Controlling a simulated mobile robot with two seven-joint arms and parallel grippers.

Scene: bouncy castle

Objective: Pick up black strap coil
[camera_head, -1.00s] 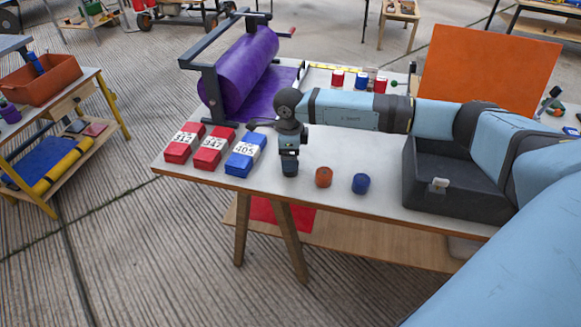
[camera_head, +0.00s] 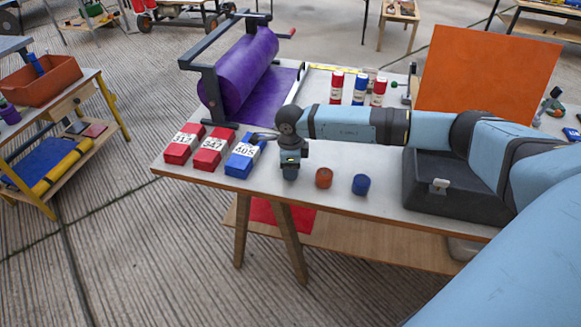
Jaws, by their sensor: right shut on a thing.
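My right gripper (camera_head: 290,164) points down over the front part of the white table, left of the red-orange coil. It is shut on the black strap coil (camera_head: 290,174), a small dark shape at its fingertips, mostly hidden by the gripper. I cannot tell whether the coil touches the tabletop. My left gripper is not in view.
A red-orange coil (camera_head: 323,178) and a blue coil (camera_head: 361,184) stand to the right. Numbered red and blue boxes (camera_head: 245,155) lie to the left. Behind are a purple roll (camera_head: 243,72), several bottles (camera_head: 360,88) and an orange panel (camera_head: 488,75). A dark open bin (camera_head: 450,187) stands at right.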

